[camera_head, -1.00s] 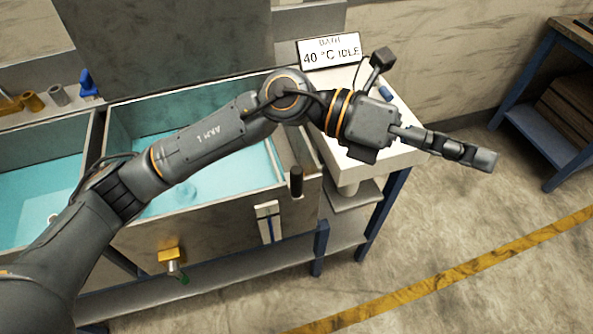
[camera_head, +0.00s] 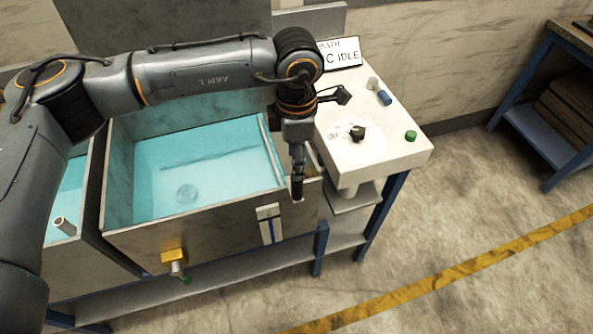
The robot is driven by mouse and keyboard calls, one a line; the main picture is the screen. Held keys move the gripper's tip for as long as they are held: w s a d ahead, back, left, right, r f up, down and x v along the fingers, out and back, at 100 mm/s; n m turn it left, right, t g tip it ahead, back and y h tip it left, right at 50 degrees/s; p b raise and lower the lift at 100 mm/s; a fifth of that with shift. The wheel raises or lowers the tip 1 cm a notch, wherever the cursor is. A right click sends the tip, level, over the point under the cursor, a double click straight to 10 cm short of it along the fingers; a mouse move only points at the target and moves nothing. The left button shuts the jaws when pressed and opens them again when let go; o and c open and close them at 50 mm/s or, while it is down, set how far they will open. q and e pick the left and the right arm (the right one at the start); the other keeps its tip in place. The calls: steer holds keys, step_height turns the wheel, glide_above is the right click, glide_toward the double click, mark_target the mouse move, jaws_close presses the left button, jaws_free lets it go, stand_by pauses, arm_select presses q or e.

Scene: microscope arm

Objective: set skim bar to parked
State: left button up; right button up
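The bath tank (camera_head: 196,222) is a grey open box of blue-green liquid. A thin pale bar (camera_head: 270,150), which looks like the skim bar, runs front to back along the tank's right side. A dark upright handle (camera_head: 297,192) stands at the tank's front right corner, mostly hidden now. My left gripper (camera_head: 298,176) points down right at this handle, its fingers overlapping it. I cannot tell whether the fingers are shut on it. My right gripper is not in view.
A white side table (camera_head: 390,145) holds a black knob (camera_head: 357,133), a green button (camera_head: 410,136) and a blue item (camera_head: 384,98). A sign (camera_head: 345,53) stands behind. A yellow tap (camera_head: 174,256) juts from the tank front.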

arm_select(q)
step_height(320, 180, down, 7)
steer(key=shift+r+p, duration=0.1)
steer(key=shift+p, duration=0.7)
jaws_close()
